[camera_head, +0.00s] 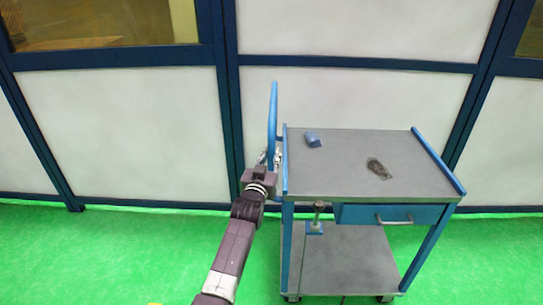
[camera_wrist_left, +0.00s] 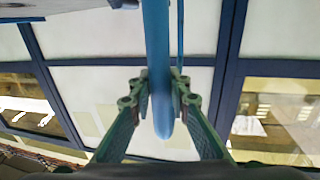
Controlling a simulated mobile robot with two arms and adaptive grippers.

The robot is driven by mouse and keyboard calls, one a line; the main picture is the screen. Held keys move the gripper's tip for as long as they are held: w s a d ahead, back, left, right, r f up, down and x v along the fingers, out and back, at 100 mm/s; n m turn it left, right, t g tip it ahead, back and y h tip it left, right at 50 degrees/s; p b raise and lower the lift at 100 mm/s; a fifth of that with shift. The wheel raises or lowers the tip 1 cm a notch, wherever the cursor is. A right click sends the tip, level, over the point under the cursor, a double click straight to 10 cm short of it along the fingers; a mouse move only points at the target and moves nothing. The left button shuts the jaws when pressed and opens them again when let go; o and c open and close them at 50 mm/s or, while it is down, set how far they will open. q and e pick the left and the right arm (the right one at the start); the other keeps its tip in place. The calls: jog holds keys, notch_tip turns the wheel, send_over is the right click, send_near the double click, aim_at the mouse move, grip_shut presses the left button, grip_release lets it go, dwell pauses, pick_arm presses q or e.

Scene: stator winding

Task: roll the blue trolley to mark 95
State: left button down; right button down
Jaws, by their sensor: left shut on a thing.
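The blue trolley (camera_head: 345,190) stands on the green floor at right of centre in the head view. It has a grey top, blue posts, a drawer with a metal handle, and a lower shelf. Its blue push handle (camera_head: 272,125) rises at the left end of the top. My left gripper (camera_head: 270,160) is at this handle. In the left wrist view the two green fingers (camera_wrist_left: 160,88) are shut on the blue handle bar (camera_wrist_left: 158,50), one on each side. My right gripper is not in view. Mark 95 cannot be seen.
A small blue object (camera_head: 312,139) and a dark flat item (camera_head: 378,168) lie on the trolley top. A white-panelled wall (camera_head: 130,130) with dark blue frames stands close behind. The green floor (camera_head: 110,255) at left is clear.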

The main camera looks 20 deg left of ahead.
pick_arm(q)
jog(key=c, duration=1.8)
grip_release()
jog(key=shift+w+d, duration=0.1)
jog(key=shift+d, duration=0.35)
jog(key=shift+a, duration=0.15)
jog(key=shift+s, duration=0.55)
jog(key=s+d, duration=0.1)
jog(key=s, duration=1)
jog(key=shift+d+f, duration=0.1)
jog(key=shift+f, duration=0.05)
